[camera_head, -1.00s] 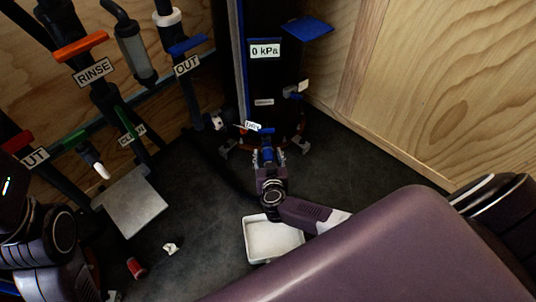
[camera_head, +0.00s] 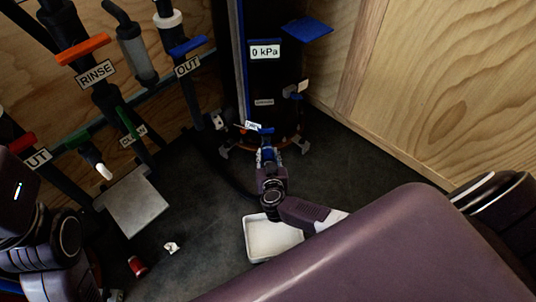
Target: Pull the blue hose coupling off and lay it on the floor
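The blue hose coupling (camera_head: 267,155) sits low at the front of the black filter column (camera_head: 264,85), under a small label and a blue valve handle (camera_head: 262,130). A dark hose (camera_head: 222,175) runs along the floor towards it. My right gripper (camera_head: 268,166) is at the coupling, its fingers around the blue part. The fingertips are small and partly hidden, but they seem closed on the coupling. My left arm (camera_head: 45,235) shows at the left edge; its gripper fingers are not in view.
A white tray (camera_head: 258,252) lies on the floor below my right wrist. A red can (camera_head: 137,266), a crumpled white scrap (camera_head: 171,247) and a grey plate (camera_head: 134,205) are at the left. Labelled pipes line the left wall. Dark floor (camera_head: 350,170) is clear at the right.

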